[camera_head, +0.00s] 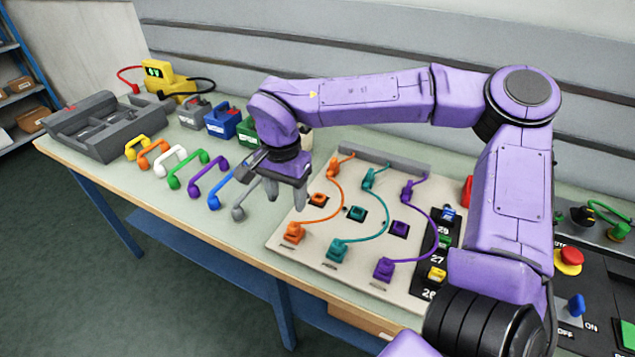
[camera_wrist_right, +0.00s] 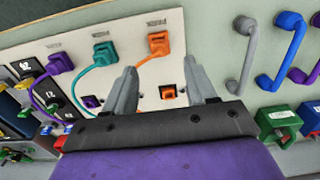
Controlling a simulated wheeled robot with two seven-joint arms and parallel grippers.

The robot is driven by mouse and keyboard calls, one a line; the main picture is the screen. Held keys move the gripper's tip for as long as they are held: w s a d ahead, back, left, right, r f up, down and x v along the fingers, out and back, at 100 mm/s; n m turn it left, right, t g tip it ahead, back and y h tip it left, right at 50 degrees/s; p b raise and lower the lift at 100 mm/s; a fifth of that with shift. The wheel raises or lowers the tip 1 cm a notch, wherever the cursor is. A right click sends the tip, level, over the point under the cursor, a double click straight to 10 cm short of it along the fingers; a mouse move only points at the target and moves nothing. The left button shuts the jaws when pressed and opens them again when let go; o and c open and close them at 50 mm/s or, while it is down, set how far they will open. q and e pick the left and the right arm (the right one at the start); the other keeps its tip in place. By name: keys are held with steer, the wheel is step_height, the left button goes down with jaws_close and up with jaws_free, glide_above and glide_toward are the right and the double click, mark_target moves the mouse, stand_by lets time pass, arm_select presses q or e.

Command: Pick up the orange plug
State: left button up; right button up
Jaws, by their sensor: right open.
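The orange plug (camera_head: 293,233) sits at the front left of the pale board (camera_head: 305,258), with an orange cable running back from it. It also shows in the right wrist view (camera_wrist_right: 158,43), near the board's edge. My right gripper (camera_head: 285,196) is open and empty, pointing down above the board's left edge, behind and apart from the plug. In the wrist view the orange socket (camera_wrist_right: 168,92) shows between its fingers, and the plug lies beyond the fingertips. My left gripper is not in view.
A teal plug (camera_head: 337,251) and a purple plug (camera_head: 384,268) stand to the right on the board. Several coloured handles, with a grey one (camera_head: 239,213) nearest, line the table left of it. A control panel with a red button (camera_head: 570,257) is at right.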

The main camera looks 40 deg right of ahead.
mark_target(294, 225)
steer(key=f, duration=0.3)
steer(key=d+f, duration=0.1)
steer(key=f, duration=0.3)
steer(key=f+p, duration=0.1)
steer(key=f, duration=0.2)
steer(key=shift+w+d+f, duration=0.1)
steer(key=shift+d+f, duration=0.05)
jaws_close()
